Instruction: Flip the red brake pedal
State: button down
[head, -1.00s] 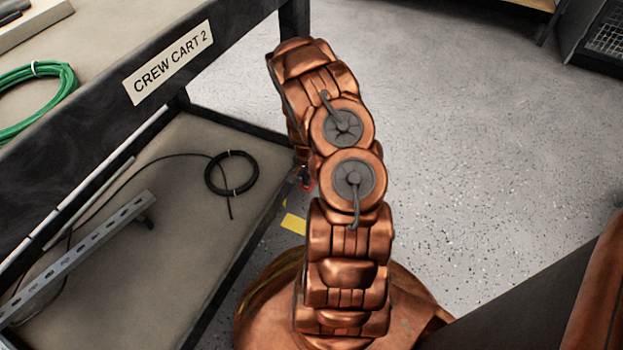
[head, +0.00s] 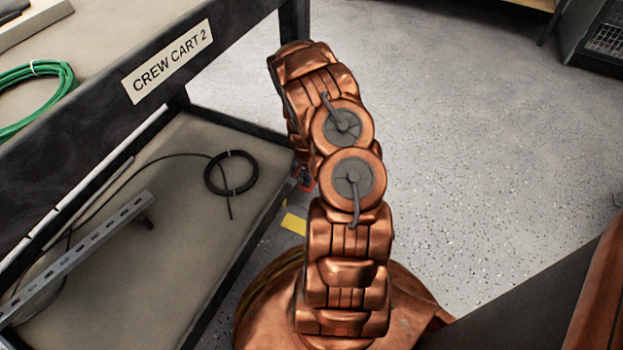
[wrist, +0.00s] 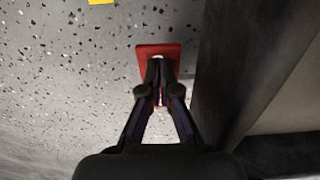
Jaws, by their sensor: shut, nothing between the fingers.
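The red brake pedal (wrist: 174,50) is a small flat red plate beside the cart's dark edge in the wrist view. My gripper (wrist: 159,66) is shut and empty, with its fingertips over the middle of the pedal. The fingers hide part of the pedal, and I cannot tell whether they touch it. In the head view only a small bit of red (head: 308,185) shows beside my arm, low next to the cart. My arm hides most of the gripper there.
Crew Cart 2 (head: 236,32) stands close on the left. Its lower shelf (head: 180,250) holds a black cable coil (head: 209,176) and a slotted metal rail (head: 85,255). A yellow patch (head: 293,223) is on the floor nearby. The floor on the right is open.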

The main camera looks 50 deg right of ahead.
jog(key=shift+f, duration=0.6)
dwell(0.3)
jog(key=shift+r, duration=0.15)
jog(key=shift+r+p, duration=1.4)
jog(key=shift+r, duration=2.05)
jog(key=shift+s, duration=0.1)
